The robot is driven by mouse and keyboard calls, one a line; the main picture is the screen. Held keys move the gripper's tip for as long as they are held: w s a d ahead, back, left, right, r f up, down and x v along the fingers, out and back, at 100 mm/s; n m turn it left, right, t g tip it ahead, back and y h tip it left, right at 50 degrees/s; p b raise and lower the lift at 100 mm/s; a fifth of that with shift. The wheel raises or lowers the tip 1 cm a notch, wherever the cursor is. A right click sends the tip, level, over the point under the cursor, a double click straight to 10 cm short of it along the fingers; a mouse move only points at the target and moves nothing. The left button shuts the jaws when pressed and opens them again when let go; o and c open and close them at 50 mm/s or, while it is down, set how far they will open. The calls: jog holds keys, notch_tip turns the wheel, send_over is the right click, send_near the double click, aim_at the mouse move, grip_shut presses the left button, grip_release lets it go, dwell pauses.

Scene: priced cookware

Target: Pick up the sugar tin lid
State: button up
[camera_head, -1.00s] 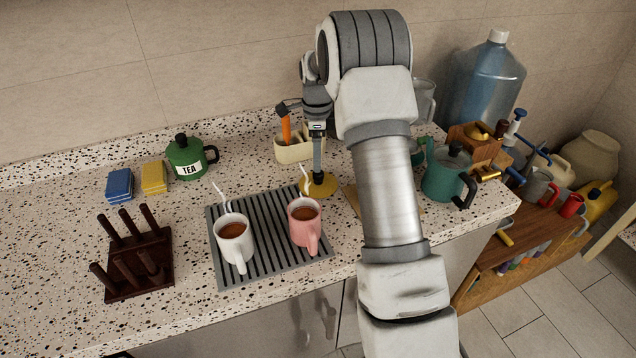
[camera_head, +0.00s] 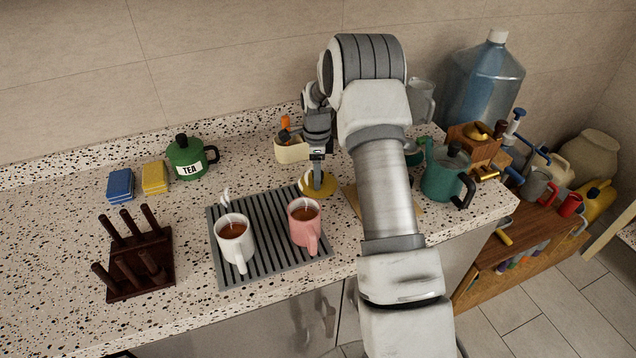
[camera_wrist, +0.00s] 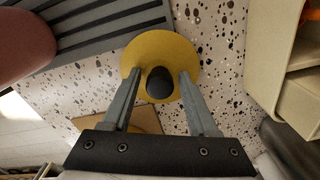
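The sugar tin lid (camera_head: 322,190) is a flat yellow disc beside the right edge of the grey ribbed mat. In the wrist view the lid (camera_wrist: 160,50) shows from above with a black knob (camera_wrist: 160,85) at its middle. My gripper (camera_head: 317,178) points down over the lid. In the wrist view my gripper (camera_wrist: 160,75) is open, with one finger on each side of the knob and a gap to both. Whether the fingertips touch the lid I cannot tell. The knob is hidden by my gripper in the head view.
The grey mat (camera_head: 262,262) holds a white mug (camera_head: 233,243) and a pink mug (camera_head: 304,228) close left of the lid. A cream caddy (camera_head: 290,151) stands just behind. A green teapot (camera_head: 441,180) stands to the right, and a green tea tin (camera_head: 186,160) at the back left.

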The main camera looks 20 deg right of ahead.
grip_shut()
jog(key=shift+r, duration=0.15)
notch_tip(320, 180, up, 4)
jog(key=shift+r, duration=0.1)
jog(key=s+d+r+b, duration=0.1)
jog(key=s+d+r, duration=0.5)
jog(key=s+d, duration=0.1)
jog(key=shift+s+d+r, duration=0.3)
jog(key=shift+s+d, duration=0.05)
jog(key=shift+d, duration=0.55)
